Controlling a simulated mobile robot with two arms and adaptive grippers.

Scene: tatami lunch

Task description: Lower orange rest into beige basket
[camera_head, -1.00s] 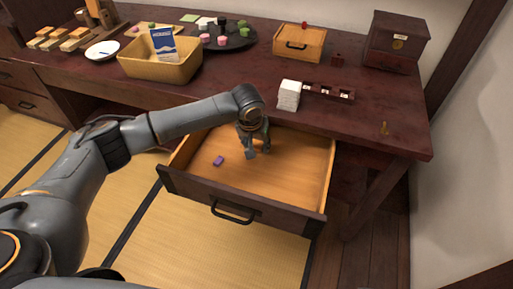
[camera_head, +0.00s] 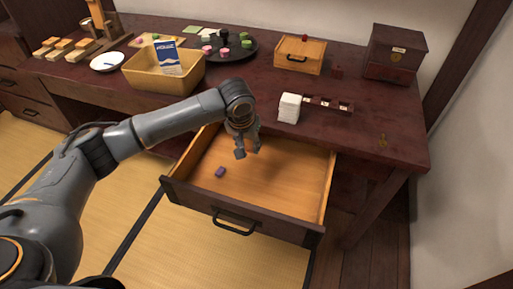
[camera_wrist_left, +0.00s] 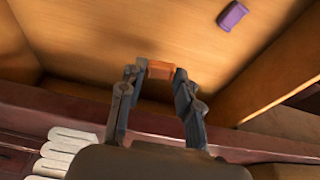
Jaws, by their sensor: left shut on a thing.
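My left gripper (camera_head: 248,152) is over the open drawer (camera_head: 290,180). In the left wrist view it (camera_wrist_left: 154,75) is shut on a small orange rest (camera_wrist_left: 160,70), held between its fingertips with the drawer floor behind it. My right gripper is not in view.
A purple rest (camera_head: 220,172) lies on the drawer floor, also in the left wrist view (camera_wrist_left: 232,15). A white stack (camera_head: 289,108) and a dark divided tray (camera_head: 328,104) stand on the desk behind the drawer. A round dark tray (camera_head: 240,50) is right of the basket.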

